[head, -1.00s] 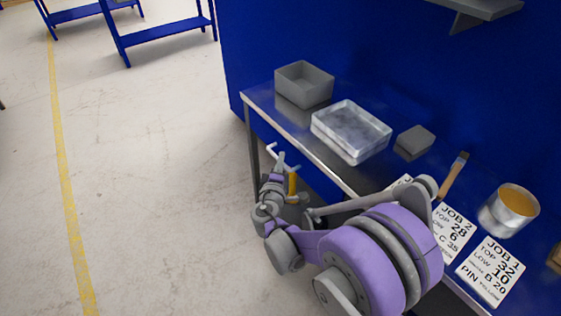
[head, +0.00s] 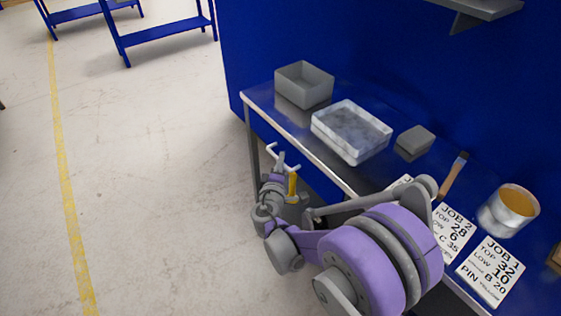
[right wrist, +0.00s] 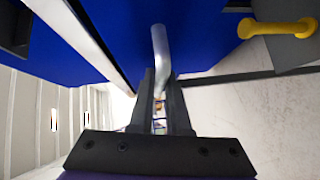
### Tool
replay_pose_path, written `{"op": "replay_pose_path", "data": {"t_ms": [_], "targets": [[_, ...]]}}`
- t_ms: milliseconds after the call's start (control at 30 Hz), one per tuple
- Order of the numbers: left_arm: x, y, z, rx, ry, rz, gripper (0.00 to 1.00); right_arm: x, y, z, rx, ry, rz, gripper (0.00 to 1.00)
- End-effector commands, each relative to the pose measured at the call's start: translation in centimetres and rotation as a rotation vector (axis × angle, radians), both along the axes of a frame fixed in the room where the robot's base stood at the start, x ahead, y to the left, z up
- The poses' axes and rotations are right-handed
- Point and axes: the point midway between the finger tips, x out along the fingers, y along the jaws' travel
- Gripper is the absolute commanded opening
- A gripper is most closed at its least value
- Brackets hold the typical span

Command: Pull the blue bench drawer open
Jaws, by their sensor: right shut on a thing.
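The blue drawer (head: 318,180) sits under the bench top, and its front shows in the head view beyond my arm. Its pale bar handle (head: 271,149) sticks out from the front. My right gripper (head: 279,161) is at this handle. In the right wrist view the blue front (right wrist: 215,35) fills the upper middle, and the metal handle (right wrist: 160,45) runs down between the fingers of the right gripper (right wrist: 161,85), which are shut on it. I see no clear gap showing the drawer open. My left gripper is not in view.
On the bench top (head: 262,98) stand a grey bin (head: 304,96), a pale tray (head: 322,137), a grey block and a tin (head: 497,218). Floor to the left is clear.

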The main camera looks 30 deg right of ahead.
Motion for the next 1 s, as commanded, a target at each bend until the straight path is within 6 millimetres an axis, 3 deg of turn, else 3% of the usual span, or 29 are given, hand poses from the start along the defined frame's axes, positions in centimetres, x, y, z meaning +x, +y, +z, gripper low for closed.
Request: {"op": "replay_pose_path", "data": {"t_ms": [167, 367, 1000], "targets": [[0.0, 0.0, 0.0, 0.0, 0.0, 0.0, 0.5, 0.0, 0.4, 0.0, 0.0, 0.0, 0.001, 0.0], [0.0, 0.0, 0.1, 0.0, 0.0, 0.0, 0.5, -0.2, 2.7, 0.0, 0.002, 0.0, 0.004, 0.0], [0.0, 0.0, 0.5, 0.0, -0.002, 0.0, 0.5, -1.4, 18.3, 0.0, 0.001, 0.001, 0.004, 0.0]]}}
